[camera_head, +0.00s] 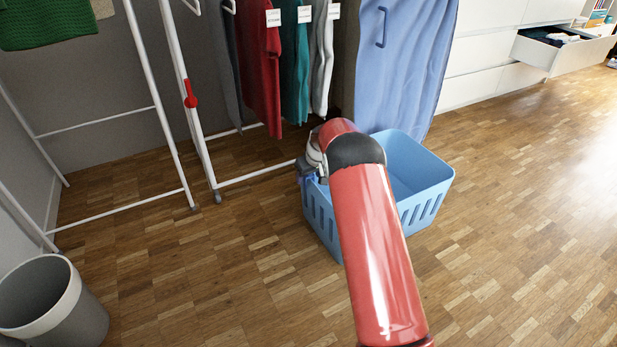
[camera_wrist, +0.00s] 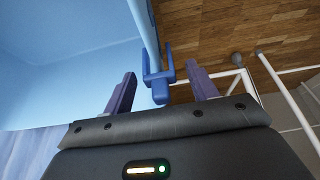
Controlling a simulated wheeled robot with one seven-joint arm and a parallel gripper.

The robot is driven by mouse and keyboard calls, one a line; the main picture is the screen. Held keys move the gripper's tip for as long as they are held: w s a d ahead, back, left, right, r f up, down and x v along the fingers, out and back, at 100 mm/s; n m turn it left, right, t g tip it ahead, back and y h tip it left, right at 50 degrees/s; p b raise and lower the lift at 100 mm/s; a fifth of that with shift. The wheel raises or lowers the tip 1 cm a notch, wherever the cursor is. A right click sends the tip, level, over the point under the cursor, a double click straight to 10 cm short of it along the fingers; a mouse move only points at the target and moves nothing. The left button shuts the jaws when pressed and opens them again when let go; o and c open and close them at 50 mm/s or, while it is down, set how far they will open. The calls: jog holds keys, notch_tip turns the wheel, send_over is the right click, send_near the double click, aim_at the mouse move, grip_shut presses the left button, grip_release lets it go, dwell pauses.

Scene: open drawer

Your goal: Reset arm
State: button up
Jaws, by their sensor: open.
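My gripper (camera_wrist: 161,84) is open in the wrist view, its two dark fingers apart. A blue forked piece (camera_wrist: 157,76) shows between and beyond the fingertips, beside the rim of a light blue basket (camera_wrist: 75,50). I cannot tell whether it is fixed to the basket or touches a finger. In the head view my red arm reaches over the slotted basket (camera_head: 424,180) on the wooden floor. My gripper (camera_head: 308,172) is at the basket's left side there, mostly hidden by my arm.
White rack poles (camera_head: 160,100) stand left of the basket, with hanging clothes (camera_head: 262,70) behind. A blue cloth (camera_head: 405,75) hangs at the back. An open drawer (camera_head: 560,50) juts out at the upper right. A grey bin (camera_head: 50,300) stands lower left. The right floor is clear.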

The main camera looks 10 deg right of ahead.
jog(key=v, duration=0.6)
jog(key=shift+p, duration=0.35)
jog(key=s+r+m, duration=0.2)
jog(key=s+r, duration=1.9)
jog(key=r, duration=0.1)
jog(key=s+m+t+h, duration=0.1)
jog(key=s+m, duration=0.1)
jog(key=s, duration=2.5)
notch_tip(320, 180, up, 13)
jog(key=p, duration=1.2)
jog(key=shift+a, duration=0.2)
jog(key=shift+f, duration=0.2)
